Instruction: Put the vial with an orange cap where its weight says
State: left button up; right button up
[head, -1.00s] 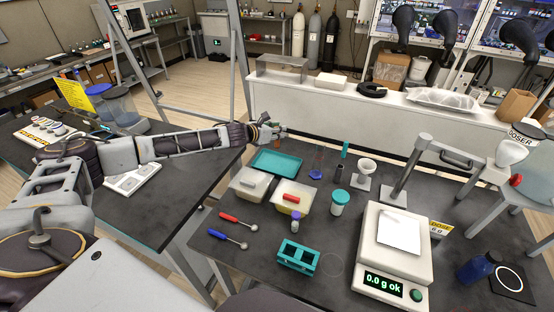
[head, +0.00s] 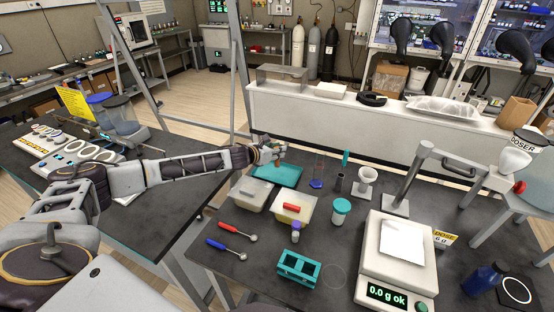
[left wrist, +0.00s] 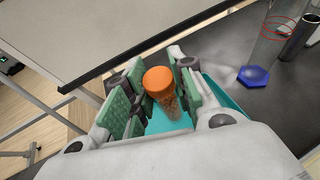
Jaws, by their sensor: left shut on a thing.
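The vial with an orange cap (left wrist: 160,84) is upright between the fingers of my left gripper (left wrist: 150,108), which is shut on it. Its clear body shows brownish contents in the left wrist view. In the head view my left gripper (head: 268,153) is at the far left edge of the teal tray (head: 284,176), with the vial mostly hidden by the fingers. The scale (head: 395,258) stands at the right front with a white sheet on its pan and reads "0.0 g ok". A teal rack (head: 298,268) stands left of it. My right gripper is not in view.
Two tubs, one with a grey lid (head: 251,193) and one with a red scoop or handle (head: 293,207), sit before the tray. A teal-lidded jar (head: 341,211), a white funnel stand (head: 366,185) and a blue-based cylinder (head: 317,180) stand right of it. A blue bottle (head: 482,280) is far right.

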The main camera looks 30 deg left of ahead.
pick_arm(q)
jog(key=shift+f+b, duration=0.35)
jog(key=shift+f, duration=1.65)
jog(key=shift+f, duration=0.2)
jog(key=o, duration=1)
